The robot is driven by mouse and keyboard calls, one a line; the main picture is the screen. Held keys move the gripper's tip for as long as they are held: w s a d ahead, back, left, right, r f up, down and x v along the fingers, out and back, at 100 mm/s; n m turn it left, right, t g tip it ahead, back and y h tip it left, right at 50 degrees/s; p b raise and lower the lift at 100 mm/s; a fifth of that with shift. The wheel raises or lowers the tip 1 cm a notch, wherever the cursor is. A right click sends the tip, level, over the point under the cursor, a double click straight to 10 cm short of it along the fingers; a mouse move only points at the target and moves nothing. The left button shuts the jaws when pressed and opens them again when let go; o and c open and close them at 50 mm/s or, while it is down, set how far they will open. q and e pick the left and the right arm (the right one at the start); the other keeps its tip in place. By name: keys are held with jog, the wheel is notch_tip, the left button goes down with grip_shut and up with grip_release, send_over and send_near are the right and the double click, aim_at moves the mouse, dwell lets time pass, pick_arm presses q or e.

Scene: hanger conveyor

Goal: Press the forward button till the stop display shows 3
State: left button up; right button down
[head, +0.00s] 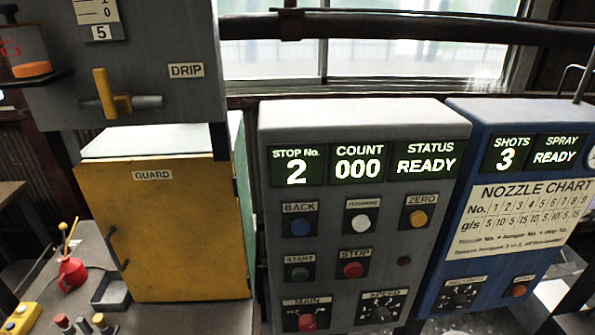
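The grey control panel (360,125) stands in the middle of the head view. Its stop display (296,166) shows 2, its count display (358,165) shows 000, and its status display (424,162) shows READY. The forward button (360,223) is white and round, under a small label that is hard to read. It sits between the blue back button (300,227) and the yellow zero button (418,218). Neither of my grippers is in the view, and nothing covers the button.
The green start button (299,273), red stop button (353,269), main knob (306,321) and speed knob (380,313) lie below. A blue spray panel (465,215) stands close on the right. A yellow guard box (175,230) stands left. Space before the panel looks clear.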

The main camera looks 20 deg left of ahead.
pick_arm(q)
grip_shut()
dwell(1.7)
